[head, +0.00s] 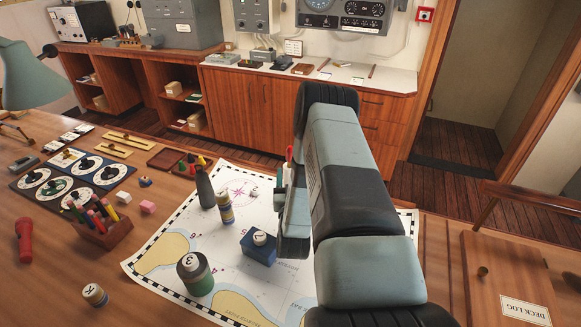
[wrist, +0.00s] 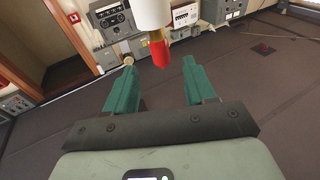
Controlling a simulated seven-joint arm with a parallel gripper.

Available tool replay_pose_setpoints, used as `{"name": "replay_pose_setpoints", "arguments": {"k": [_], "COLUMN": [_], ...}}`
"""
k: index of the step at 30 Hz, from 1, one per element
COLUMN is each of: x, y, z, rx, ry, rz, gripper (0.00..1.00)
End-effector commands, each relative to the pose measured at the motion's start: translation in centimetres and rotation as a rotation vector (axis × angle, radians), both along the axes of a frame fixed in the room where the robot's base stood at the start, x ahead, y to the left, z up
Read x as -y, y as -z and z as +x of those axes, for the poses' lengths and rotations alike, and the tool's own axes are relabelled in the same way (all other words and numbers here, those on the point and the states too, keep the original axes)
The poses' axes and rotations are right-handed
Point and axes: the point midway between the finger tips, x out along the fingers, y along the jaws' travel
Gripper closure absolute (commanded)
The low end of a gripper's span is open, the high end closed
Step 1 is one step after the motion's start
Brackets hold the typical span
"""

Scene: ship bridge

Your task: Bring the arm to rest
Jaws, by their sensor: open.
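My arm (head: 352,190) rises from the bottom right of the head view and folds over the right part of the chart. In the wrist view my gripper (wrist: 158,64) has its two green fingers wide apart, with nothing clamped between them. A white thing with a red tip (wrist: 158,50) shows beyond or between the fingertips; I cannot tell how near it is. In the head view the fingers are mostly hidden by my arm.
The chart (head: 150,262) lies on the wooden desk. On it stand a blue block (head: 259,250), a green-banded cylinder (head: 194,274), a small bottle (head: 225,208) and a dark grey cone-like piece (head: 204,187). A pen holder (head: 104,233) stands left. The deck log (head: 508,285) lies right.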

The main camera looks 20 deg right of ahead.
Motion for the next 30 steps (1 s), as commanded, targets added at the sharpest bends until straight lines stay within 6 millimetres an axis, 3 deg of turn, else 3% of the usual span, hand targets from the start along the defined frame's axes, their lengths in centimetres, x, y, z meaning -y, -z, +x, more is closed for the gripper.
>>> {"name": "replay_pose_setpoints", "arguments": {"k": [5,20,23,30], "x": [-0.3,-0.4,-0.6,-2.6], "y": [0.2,-0.2,-1.5,-8.2], "z": [-1.0,-0.6,0.6,5.4], "rx": [0.0,-0.004,-0.025,-0.184], "ry": [0.001,-0.005,-0.027,-0.14], "rz": [0.0,0.001,0.007,0.035], "gripper": [0.45,0.45,0.45,0.45]}}
